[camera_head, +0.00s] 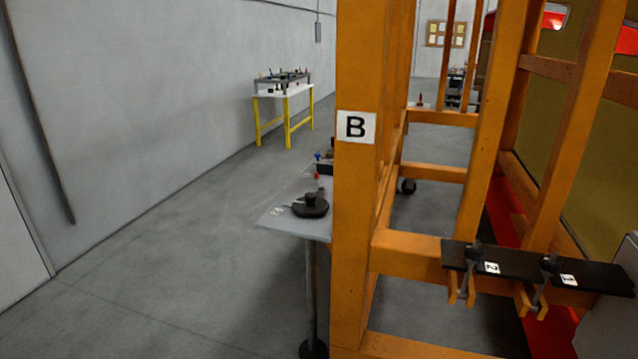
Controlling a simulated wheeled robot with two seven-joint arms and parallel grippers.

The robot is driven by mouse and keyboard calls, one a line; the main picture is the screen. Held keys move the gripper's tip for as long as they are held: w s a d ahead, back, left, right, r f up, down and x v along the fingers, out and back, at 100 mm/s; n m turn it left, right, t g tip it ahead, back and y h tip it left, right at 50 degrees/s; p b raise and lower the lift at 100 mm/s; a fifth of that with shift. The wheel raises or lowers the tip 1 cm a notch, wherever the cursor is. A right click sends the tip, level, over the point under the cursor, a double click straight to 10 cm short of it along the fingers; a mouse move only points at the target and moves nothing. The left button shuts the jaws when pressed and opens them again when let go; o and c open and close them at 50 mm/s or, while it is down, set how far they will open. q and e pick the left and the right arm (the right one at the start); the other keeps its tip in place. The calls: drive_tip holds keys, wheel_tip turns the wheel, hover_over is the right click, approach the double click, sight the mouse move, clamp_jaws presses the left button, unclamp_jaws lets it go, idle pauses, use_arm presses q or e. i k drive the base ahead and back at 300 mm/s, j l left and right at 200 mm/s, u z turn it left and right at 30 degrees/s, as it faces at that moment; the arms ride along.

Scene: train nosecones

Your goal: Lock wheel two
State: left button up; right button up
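A black bar (520,264) runs across the lower right of the orange frame. White tags on it read 2 (491,267) and 1 (568,280). Beside tag 2, on its left, is a dark upright fitting (473,254) with an orange bracket (463,292) hanging below the bar. A similar dark fitting (550,263) stands left of tag 1, above another orange bracket. No wheel is clearly visible at either tag, and I cannot tell whether either fitting is locked. Neither of my grippers is in view.
A tall orange frame (358,220) marked B fills the middle and right. A grey table (282,224) with a round black object (310,206) stands behind its left side. Open floor lies left, with a yellow-legged table (287,95) farther back by the wall.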

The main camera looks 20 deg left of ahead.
sight(320, 187)
drive_tip(key=i+j+z, duration=0.1)
drive_tip(key=i+j, duration=0.35)
drive_tip(key=j, duration=0.2)
drive_tip(key=i+j+z, duration=0.15)
drive_tip(key=j, duration=0.2)
drive_tip(key=i+j, duration=0.25)
drive_tip(key=i+j+z, duration=0.15)
drive_tip(key=j, duration=0.3)
drive_tip(key=i+j, duration=0.2)
drive_tip(key=j, duration=0.15)
drive_tip(key=z, duration=0.05)
